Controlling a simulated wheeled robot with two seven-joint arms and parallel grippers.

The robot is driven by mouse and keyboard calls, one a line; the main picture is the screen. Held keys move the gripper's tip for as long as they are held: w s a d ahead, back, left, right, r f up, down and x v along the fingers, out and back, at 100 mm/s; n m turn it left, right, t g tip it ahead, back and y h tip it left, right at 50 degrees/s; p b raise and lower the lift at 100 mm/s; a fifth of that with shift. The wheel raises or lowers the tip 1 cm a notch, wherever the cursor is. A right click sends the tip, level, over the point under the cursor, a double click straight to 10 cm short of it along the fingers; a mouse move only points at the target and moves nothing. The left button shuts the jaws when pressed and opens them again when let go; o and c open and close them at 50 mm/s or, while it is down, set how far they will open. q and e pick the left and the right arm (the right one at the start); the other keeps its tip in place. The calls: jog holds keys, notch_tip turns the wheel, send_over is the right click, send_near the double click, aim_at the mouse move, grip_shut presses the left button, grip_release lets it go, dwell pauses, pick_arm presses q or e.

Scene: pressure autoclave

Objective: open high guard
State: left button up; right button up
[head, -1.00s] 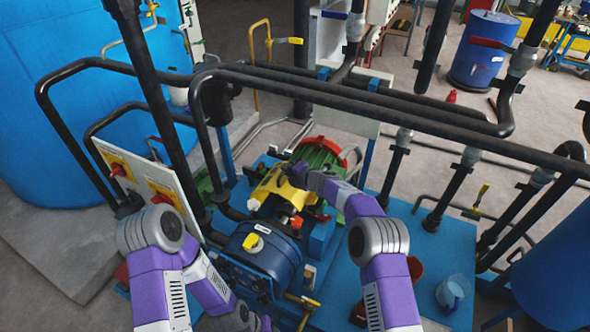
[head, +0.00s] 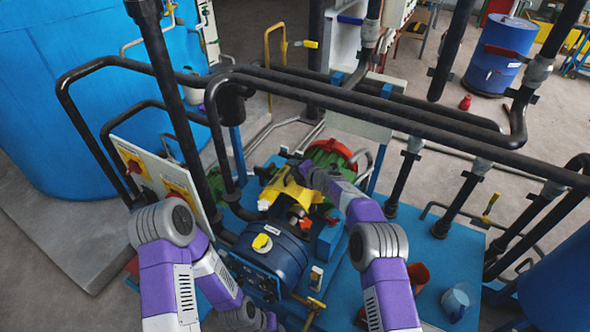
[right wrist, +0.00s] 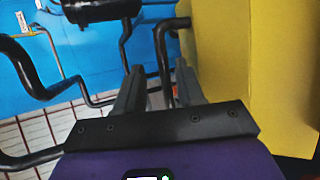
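The yellow guard (head: 289,190) sits between the green motor (head: 325,160) and the dark blue pump body (head: 272,248). It looks tilted, with pale edges and part of what lies under it showing. My right gripper (head: 278,164) is at the guard's far upper side. In the right wrist view, its two fingers (right wrist: 158,72) are apart with nothing between them. The yellow guard (right wrist: 262,75) fills the right side there, close beside the right finger; contact cannot be told. My left gripper (head: 268,321) is low at the bottom edge, mostly hidden, and its fingers are unclear.
Black pipes (head: 400,118) cross above and behind the pump. A panel with red-and-yellow switches (head: 158,180) stands left, before a large blue tank (head: 75,110). A red cup (head: 418,275) and a blue-grey jug (head: 457,300) stand on the blue base at right.

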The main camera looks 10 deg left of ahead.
jog(key=shift+d+f, duration=0.1)
jog(key=shift+f, duration=0.05)
jog(key=shift+s+d+r, duration=0.2)
jog(key=shift+s+d, duration=0.1)
jog(key=shift+d, duration=0.05)
jog(key=shift+b+v, duration=1.15)
jog(key=shift+v, duration=2.1)
jog(key=shift+s+a, duration=0.1)
